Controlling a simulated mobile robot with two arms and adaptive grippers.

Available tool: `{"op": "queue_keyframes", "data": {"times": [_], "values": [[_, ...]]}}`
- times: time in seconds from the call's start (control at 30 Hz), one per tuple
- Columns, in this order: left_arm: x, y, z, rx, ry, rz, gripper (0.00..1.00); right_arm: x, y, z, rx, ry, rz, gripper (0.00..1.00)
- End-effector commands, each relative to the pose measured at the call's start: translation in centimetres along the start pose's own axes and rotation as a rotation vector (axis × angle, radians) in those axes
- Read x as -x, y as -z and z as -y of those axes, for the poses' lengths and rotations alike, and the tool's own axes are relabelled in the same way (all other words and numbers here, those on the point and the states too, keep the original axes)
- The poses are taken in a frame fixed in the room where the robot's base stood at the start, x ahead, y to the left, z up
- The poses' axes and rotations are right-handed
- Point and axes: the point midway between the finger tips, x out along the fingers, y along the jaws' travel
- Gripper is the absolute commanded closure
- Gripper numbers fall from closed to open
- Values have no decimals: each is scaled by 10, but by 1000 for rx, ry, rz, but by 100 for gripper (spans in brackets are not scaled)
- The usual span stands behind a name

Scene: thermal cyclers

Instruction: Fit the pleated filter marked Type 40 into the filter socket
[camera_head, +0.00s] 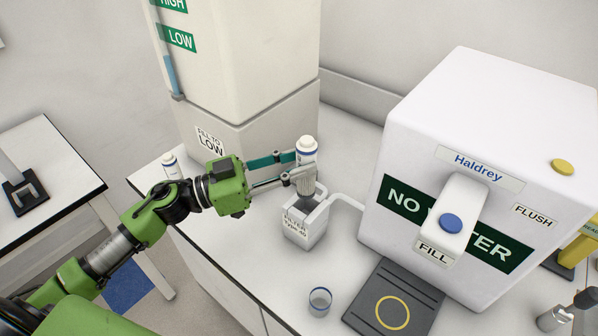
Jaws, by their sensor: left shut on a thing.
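The filter socket (303,230) is a pale box labelled "FILTER Type 40", directly below the gripper. The cartridge's lower end is at or just above the socket's dark opening; I cannot tell whether it has entered. A similar white cartridge (169,164) stands on the bench at the left, partly hidden by my arm. My right gripper is not in view.
A tall tank (240,60) marked HIGH and LOW stands behind.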

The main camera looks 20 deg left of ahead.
Motion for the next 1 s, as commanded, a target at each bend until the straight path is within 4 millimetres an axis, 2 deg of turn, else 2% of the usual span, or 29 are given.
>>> {"op": "queue_keyframes", "data": {"times": [0.1,0.37,1.0], "values": [[-5,-8,5,0,1,-3,100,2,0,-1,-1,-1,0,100],[0,-35,5,1,1,-2,100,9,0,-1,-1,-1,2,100],[2,-48,4,0,0,0,100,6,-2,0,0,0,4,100]]}}
